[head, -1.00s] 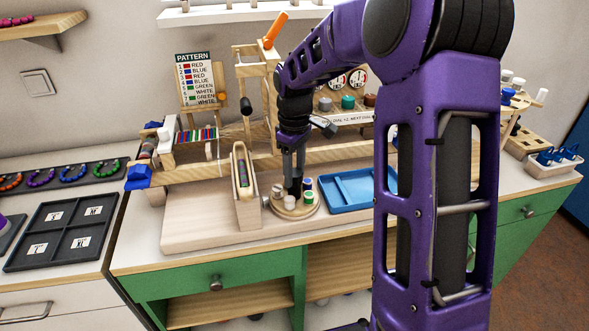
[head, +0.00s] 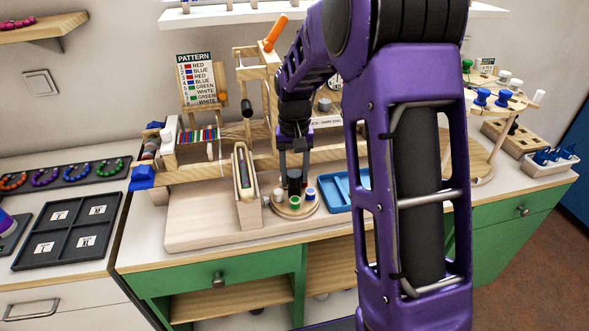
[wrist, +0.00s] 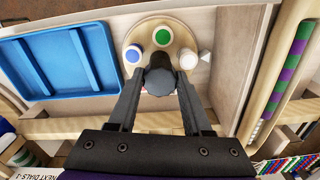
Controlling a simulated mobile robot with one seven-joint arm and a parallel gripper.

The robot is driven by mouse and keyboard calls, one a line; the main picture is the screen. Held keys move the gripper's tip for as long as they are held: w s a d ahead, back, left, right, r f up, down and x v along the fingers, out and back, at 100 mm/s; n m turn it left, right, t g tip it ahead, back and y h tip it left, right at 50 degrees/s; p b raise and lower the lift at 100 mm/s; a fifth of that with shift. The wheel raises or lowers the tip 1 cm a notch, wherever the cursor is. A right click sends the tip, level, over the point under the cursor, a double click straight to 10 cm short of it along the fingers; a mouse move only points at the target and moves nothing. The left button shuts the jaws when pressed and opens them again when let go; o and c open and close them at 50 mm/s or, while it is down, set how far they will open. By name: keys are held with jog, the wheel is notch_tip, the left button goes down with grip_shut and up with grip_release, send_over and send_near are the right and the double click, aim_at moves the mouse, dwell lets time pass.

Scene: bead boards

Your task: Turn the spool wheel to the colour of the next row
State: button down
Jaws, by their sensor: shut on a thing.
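The spool wheel (head: 300,211) is a round wooden disc on the light wooden base. My gripper (head: 294,168) points down over it, shut on the dark knob (wrist: 159,80) at its middle. A green spool (head: 295,202) is at the front of the wheel, a blue spool (head: 310,192) at its right and a white spool (head: 278,195) at its left. The wrist view also shows green (wrist: 162,37) between blue (wrist: 133,53) and white (wrist: 188,60). The far side is mostly hidden by my gripper. The pattern card (head: 197,78) lists rows of red, blue, green and white.
A wooden upright holder (head: 246,190) stands close to the wheel's left. A blue tray (head: 337,195) lies close to its right. The wooden loom frame (head: 190,172) runs behind. A dark sorting tray (head: 68,230) is at the far left.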

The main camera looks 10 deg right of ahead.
jog(key=m+p, duration=0.1)
jog(key=m, duration=0.3)
jog(key=shift+r+m, duration=0.1)
jog(key=shift+m, duration=0.2)
jog(key=m+p, duration=0.1)
jog(key=m, duration=0.2)
jog(key=shift+m, duration=0.3)
jog(key=m+p, duration=0.2)
jog(key=m, duration=0.2)
jog(key=shift+m+p, duration=0.8)
jog(key=shift+m, duration=0.8)
jog(key=shift+c, duration=1.6)
grip_release()
